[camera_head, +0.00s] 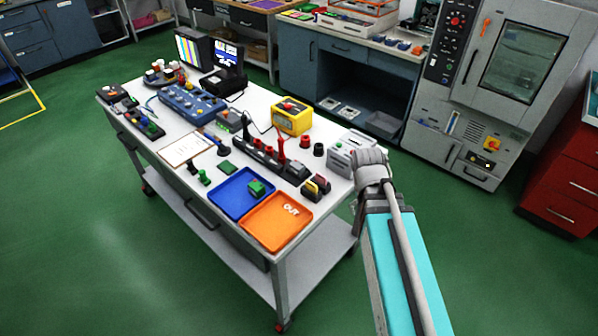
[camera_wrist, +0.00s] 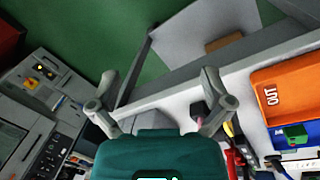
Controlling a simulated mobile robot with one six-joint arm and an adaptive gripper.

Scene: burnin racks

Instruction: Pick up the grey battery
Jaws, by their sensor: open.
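My gripper (camera_wrist: 158,75) is open in the wrist view, its two fingers spread wide with nothing between the tips. Behind them are the white bench edge and the green floor. In the head view my arm reaches to the bench's right end, and the fingers cannot be made out. I cannot pick out the grey battery with certainty. Small dark blocks with yellow and red parts (camera_head: 317,187) stand near that end, beside a dark strip (camera_head: 262,157) with red posts. A small pinkish-dark object (camera_wrist: 197,109) shows beside the right finger.
The bench (camera_head: 185,150) also holds an orange OUT tray (camera_head: 275,222), a blue tray (camera_head: 232,190) with a green block, a yellow box (camera_head: 291,116) and a pale grey box (camera_head: 345,152). A large grey oven cabinet (camera_head: 490,80) stands behind. The floor around the bench's front is clear.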

